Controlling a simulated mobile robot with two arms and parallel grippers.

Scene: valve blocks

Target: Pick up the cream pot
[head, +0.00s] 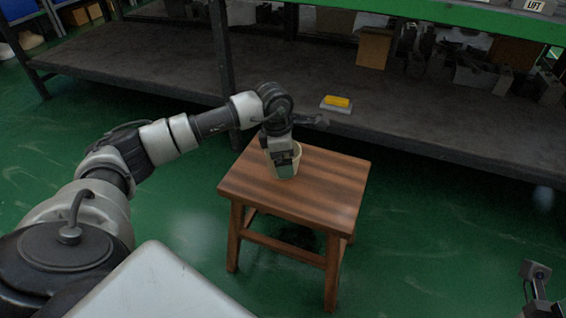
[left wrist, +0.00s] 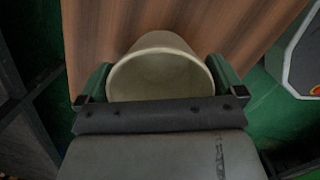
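The cream pot (head: 285,161) is at the far left part of the wooden stool's top (head: 310,193). My left gripper (head: 284,155) is over it, pointing down, and hides part of it. In the left wrist view the open mouth of the cream pot (left wrist: 161,77) sits between the two fingers of my left gripper (left wrist: 160,84). A finger is on each side with no clear gap; I cannot tell whether they press on it. Part of my right gripper (head: 537,279) shows at the lower right, apart from the stool; its finger state is unclear.
A dark low shelf (head: 150,62) runs behind the stool, with a yellow block on a grey piece (head: 337,103), a cardboard box (head: 375,47) and dark metal parts. Green floor (head: 430,235) is clear to the right of the stool.

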